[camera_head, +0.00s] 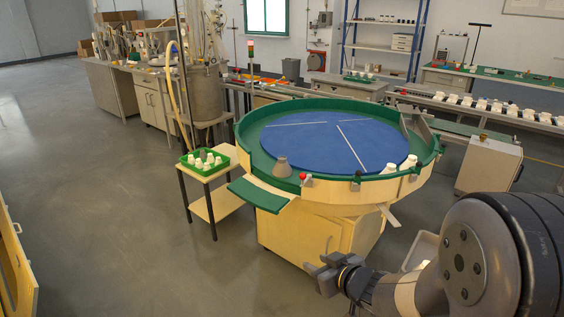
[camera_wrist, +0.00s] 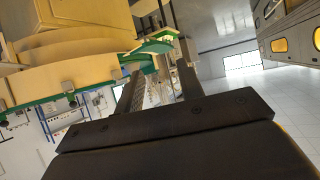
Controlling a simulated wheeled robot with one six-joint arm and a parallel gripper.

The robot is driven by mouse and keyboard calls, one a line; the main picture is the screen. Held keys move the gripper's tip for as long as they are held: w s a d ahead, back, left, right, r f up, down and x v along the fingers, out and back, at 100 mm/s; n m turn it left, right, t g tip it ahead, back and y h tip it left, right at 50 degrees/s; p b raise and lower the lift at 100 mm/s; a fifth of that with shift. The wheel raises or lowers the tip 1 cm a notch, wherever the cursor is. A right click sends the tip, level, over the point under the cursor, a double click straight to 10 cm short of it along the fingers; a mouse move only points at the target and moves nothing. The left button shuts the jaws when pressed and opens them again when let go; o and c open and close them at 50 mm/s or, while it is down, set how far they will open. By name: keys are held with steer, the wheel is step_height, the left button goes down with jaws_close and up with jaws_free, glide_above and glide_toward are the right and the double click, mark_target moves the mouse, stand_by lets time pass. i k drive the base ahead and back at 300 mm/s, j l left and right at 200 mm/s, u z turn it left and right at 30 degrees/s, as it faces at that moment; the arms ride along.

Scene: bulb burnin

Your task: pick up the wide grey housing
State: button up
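A wide grey housing (camera_head: 282,168), cone-like with a narrower top, stands upright on the near left edge of the round blue turntable (camera_head: 330,150), inside the green rim. My gripper (camera_head: 316,272) is low in front of the turntable's cabinet, well apart from the housing and below it. In the wrist view the two dark fingers of my gripper (camera_wrist: 158,75) stand apart with nothing held between them. I cannot make out the housing in the wrist view.
Two white housings (camera_head: 399,165) stand at the turntable's near right edge. A green tray (camera_head: 205,160) of white parts and one greyish part sits on a small side table at left. A green chute (camera_head: 257,194) juts from the rim. The floor (camera_head: 120,230) at left is clear.

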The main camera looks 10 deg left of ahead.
mark_target(281, 169)
steer(key=i+j+z, duration=0.1)
steer(key=i+j, duration=0.15)
steer(key=i+j+z, duration=0.1)
steer(key=i+j, duration=0.2)
steer(key=j, duration=0.2)
steer(key=i+j+z, duration=0.1)
steer(key=j, duration=0.35)
steer(key=i+j+z, duration=0.1)
steer(key=i+j, duration=0.25)
steer(key=i, duration=0.55)
